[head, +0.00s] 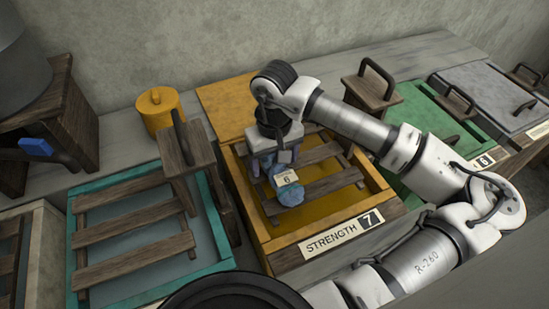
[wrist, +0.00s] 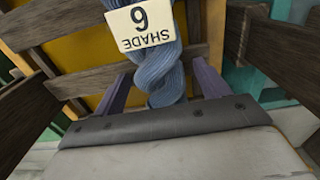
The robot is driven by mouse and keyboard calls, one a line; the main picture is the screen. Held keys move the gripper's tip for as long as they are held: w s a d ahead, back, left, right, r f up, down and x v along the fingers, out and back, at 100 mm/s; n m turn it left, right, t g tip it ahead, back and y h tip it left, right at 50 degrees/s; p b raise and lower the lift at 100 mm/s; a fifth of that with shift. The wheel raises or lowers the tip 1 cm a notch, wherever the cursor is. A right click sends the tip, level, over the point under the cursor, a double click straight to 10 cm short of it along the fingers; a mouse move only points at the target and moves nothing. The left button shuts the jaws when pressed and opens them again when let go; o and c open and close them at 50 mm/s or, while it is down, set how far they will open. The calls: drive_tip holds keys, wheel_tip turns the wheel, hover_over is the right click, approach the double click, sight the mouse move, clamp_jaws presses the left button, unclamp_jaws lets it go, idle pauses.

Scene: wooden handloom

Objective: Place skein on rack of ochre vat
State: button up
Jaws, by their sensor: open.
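The blue twisted skein (head: 291,194) is over the slatted wooden rack (head: 332,183) of the ochre vat (head: 310,231), which bears a "STRENGTH 7" plate. A tag reading "SHADE 6" is on the skein, which also shows in the wrist view (wrist: 163,72). My gripper (head: 272,172) is over the vat at the skein. In the wrist view its two purple fingers (wrist: 163,85) stand apart on either side of the skein, with gaps showing. The skein looks to be at slat level; I cannot tell whether its full weight rests on the slats.
A teal vat (head: 203,272) with its own rack stands at left, a green vat (head: 425,125) at right, with a grey lid (head: 485,90) beyond. A wooden block with a handle (head: 186,150) stands close left of the ochre vat. A yellow canister (head: 159,110) is behind.

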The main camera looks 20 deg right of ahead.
sight(274, 158)
drive_tip(key=shift+r, duration=0.15)
drive_tip(key=shift+r+p, duration=0.2)
drive_tip(key=shift+p, duration=0.25)
wheel_tip(274, 158, up, 12)
drive_tip(key=b, duration=0.1)
drive_tip(key=shift+f, duration=0.15)
